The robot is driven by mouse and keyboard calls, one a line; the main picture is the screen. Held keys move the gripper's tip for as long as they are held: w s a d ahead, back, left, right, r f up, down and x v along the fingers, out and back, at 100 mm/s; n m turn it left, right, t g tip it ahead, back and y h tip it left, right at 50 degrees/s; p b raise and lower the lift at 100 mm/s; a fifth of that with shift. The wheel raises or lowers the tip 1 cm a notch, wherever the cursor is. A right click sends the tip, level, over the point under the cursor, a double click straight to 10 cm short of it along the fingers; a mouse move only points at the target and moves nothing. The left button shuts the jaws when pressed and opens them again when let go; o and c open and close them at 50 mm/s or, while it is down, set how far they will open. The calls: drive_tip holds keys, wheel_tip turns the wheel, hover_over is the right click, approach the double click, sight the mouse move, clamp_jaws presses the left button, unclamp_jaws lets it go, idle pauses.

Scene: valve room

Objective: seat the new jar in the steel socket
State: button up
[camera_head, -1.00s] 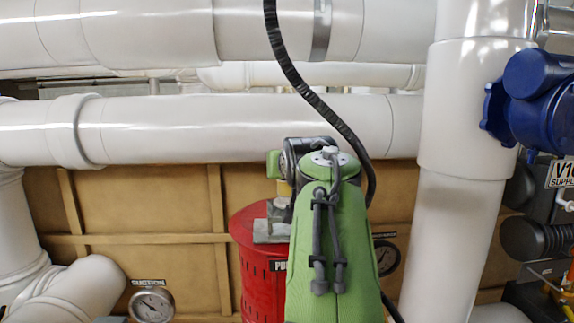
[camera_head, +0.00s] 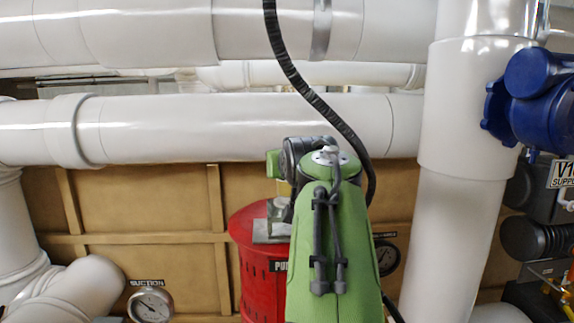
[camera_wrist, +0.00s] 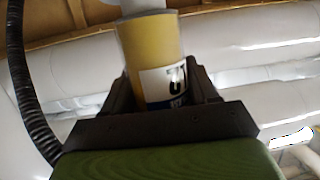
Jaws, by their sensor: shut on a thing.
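In the wrist view my gripper (camera_wrist: 160,88) is shut on a yellow jar (camera_wrist: 148,48). The jar has a white label with dark lettering near the jaws. A pale grey round piece (camera_wrist: 142,6) shows at its far end; I cannot tell whether it is a cap or another part. In the head view my green arm hides most of the gripper, and only a sliver of yellow (camera_head: 283,189) shows beside it. A grey metal bracket (camera_head: 268,232) sits on the red drum just below. The steel socket cannot be clearly made out in either view.
The red drum (camera_head: 258,265) stands behind my arm. Large white pipes (camera_head: 240,128) cross above, and a vertical white pipe (camera_head: 462,170) stands to the right. A blue valve part (camera_head: 540,105) projects at the far right. A suction gauge (camera_head: 150,305) is at lower left.

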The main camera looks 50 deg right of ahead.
drive_tip(key=shift+f+b, duration=0.85)
drive_tip(key=shift+f, duration=0.15)
drive_tip(key=shift+f+b, duration=0.75)
drive_tip(key=shift+b, duration=0.15)
drive_tip(key=shift+f+b, duration=0.95)
drive_tip(key=shift+f, duration=0.05)
idle(0.7)
idle(0.3)
drive_tip(key=o, duration=1.6)
